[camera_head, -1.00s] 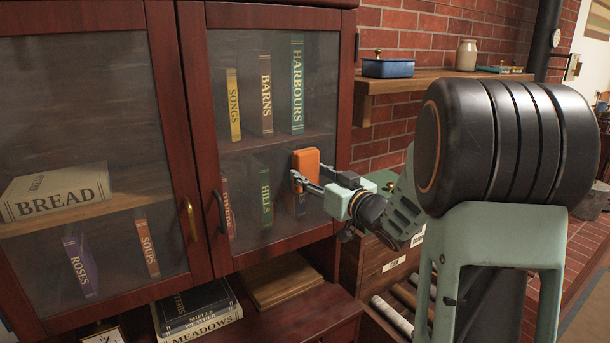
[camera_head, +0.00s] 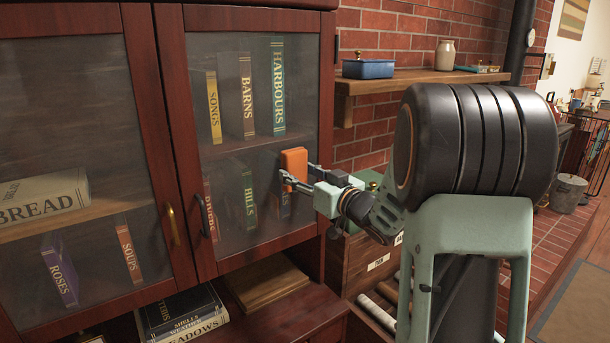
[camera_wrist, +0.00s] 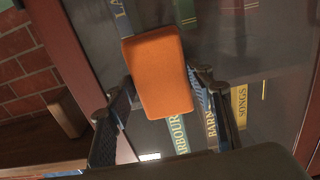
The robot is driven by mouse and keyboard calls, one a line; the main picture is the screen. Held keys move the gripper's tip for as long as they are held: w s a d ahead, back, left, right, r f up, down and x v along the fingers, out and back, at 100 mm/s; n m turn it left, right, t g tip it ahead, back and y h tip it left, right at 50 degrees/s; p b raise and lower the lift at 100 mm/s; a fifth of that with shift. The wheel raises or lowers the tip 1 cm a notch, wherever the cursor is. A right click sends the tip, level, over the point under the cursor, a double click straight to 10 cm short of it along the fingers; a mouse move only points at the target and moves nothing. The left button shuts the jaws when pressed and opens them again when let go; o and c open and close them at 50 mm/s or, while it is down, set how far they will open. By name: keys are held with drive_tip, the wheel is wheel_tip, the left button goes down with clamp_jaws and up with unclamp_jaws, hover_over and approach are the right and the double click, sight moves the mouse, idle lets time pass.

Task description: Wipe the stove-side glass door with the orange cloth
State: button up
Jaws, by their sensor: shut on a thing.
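The orange cloth (camera_head: 294,163), a folded block-like pad, is held upright in front of the right-hand glass door (camera_head: 222,152), on the side nearer the stovepipe. My gripper (camera_head: 299,177) is shut on it, with a finger on either side. The cloth is over the right part of the pane, near the door's right frame. In the wrist view, the cloth (camera_wrist: 158,72) sits between the fingers with the pane behind it. Whether it touches the glass is hard to tell. The pane looks hazy.
Books stand behind both doors. The left door has a brass handle (camera_head: 172,224), the right a dark one (camera_head: 201,216). A wall shelf (camera_head: 418,80) with a blue box (camera_head: 368,69) juts out right of the cabinet. Books and a board (camera_head: 262,282) lie on the ledge below.

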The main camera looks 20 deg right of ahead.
drive_tip(key=shift+s+a+b, duration=0.25)
drive_tip(key=shift+a, duration=0.55)
drive_tip(key=shift+s+a+b, duration=0.25)
drive_tip(key=shift+a, duration=0.55)
drive_tip(key=shift+s+a+b, duration=0.25)
drive_tip(key=shift+a, duration=0.55)
drive_tip(key=shift+s+a+b, duration=0.25)
drive_tip(key=shift+s+a, duration=0.05)
drive_tip(key=shift+a, duration=0.45)
drive_tip(key=shift+s+a+b, duration=0.25)
drive_tip(key=shift+a+b, duration=0.05)
drive_tip(key=shift+a, duration=0.4)
drive_tip(key=shift+s+a+b, duration=0.25)
drive_tip(key=shift+s+a, duration=0.05)
drive_tip(key=shift+a, duration=0.45)
drive_tip(key=shift+d, duration=0.1)
drive_tip(key=shift+v, duration=3)
drive_tip(key=shift+p+v, duration=0.45)
drive_tip(key=shift+v, duration=1.05)
